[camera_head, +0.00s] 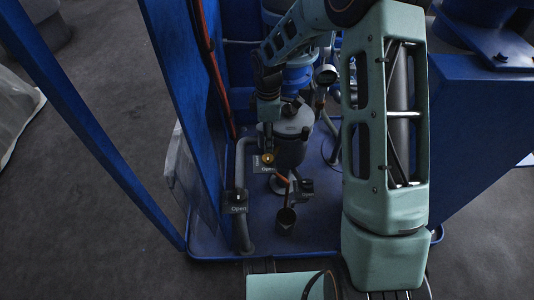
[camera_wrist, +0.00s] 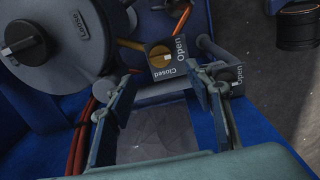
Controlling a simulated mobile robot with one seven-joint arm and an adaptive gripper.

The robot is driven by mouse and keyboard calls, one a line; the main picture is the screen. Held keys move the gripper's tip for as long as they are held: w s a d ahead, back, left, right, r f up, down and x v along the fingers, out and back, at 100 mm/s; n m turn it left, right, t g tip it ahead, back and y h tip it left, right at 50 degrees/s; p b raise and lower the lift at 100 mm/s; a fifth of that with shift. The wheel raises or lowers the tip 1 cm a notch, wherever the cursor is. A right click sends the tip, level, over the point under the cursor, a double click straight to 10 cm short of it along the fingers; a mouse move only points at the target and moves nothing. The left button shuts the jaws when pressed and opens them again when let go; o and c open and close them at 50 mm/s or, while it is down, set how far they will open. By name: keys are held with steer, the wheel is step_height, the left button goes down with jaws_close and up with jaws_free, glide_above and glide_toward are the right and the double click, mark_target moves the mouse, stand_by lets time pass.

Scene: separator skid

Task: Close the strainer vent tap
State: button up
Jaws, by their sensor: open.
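A small tap with a brass knob (camera_wrist: 160,57) sits on a dark square plate marked "Open" and "Closed" in the wrist view. It also shows in the head view (camera_head: 267,158), on the front of a grey vessel (camera_head: 293,140). No label names it as the strainer vent. I cannot tell which mark the knob points at. My gripper (camera_wrist: 165,86) is open, its two fingers apart and empty, with the knob beyond the gap between their tips. In the head view my gripper is small and partly lost against the vessel.
A second tap (camera_head: 237,200) with an "Open" plate stands on a grey pipe at left; its plate shows beside my right finger (camera_wrist: 232,75). A round grey lid with a black knob (camera_wrist: 24,46) is at upper left. Orange cables run nearby. Blue frame posts (camera_head: 180,110) bound the skid.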

mark_target(268, 156)
step_height(268, 156, down, 9)
steer(key=shift+r+b, duration=0.2)
steer(key=shift+b, duration=1.05)
steer(key=c, duration=1.2)
steer(key=shift+o, duration=0.2)
